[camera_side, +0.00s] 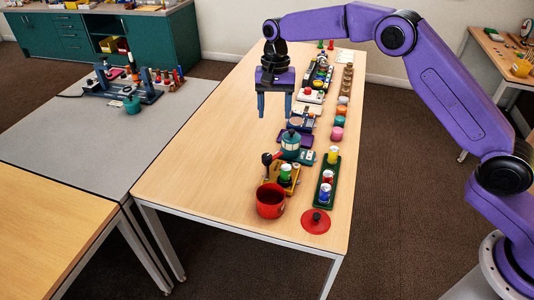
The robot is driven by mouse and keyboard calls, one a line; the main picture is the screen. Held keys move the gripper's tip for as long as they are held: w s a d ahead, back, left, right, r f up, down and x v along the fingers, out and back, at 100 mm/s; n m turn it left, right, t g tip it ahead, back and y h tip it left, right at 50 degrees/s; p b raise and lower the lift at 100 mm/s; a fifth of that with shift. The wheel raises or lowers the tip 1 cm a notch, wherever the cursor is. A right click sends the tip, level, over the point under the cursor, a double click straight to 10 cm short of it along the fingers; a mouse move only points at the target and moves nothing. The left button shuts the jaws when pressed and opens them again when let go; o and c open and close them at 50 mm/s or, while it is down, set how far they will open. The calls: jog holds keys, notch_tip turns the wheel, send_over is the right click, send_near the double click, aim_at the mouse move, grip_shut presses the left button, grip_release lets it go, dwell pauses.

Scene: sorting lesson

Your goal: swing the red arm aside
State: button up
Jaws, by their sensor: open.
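A short red bar (278,154), which looks like the red arm, shows near the middle of the wooden table. It lies just right of a dark knob (266,158) at the left of a yellow base (270,190). Its far end is close to a teal pot (291,145), and I cannot tell where it pivots. My gripper (274,108) points down, with its two blue fingers apart and nothing between them. It is above the table, farther back than the red bar and apart from it.
A red pot (270,202) and its red lid (315,221) are at the front. A green rack (324,190) with cylinders stands to the right. Purple and blue items (295,137) lie behind the teal pot. The table's left side (205,150) is clear.

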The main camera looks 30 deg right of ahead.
aim_at(267, 156)
jog(key=shift+t+h, duration=0.3)
jog(key=shift+t, duration=0.2)
jog(key=f, duration=0.5)
jog(key=a+f, duration=0.1)
jog(key=f, duration=0.4)
jog(key=w+f, duration=0.1)
jog(key=f, duration=0.5)
jog(key=shift+a+f, duration=0.1)
jog(key=shift+a, duration=0.3)
jog(key=c, duration=1)
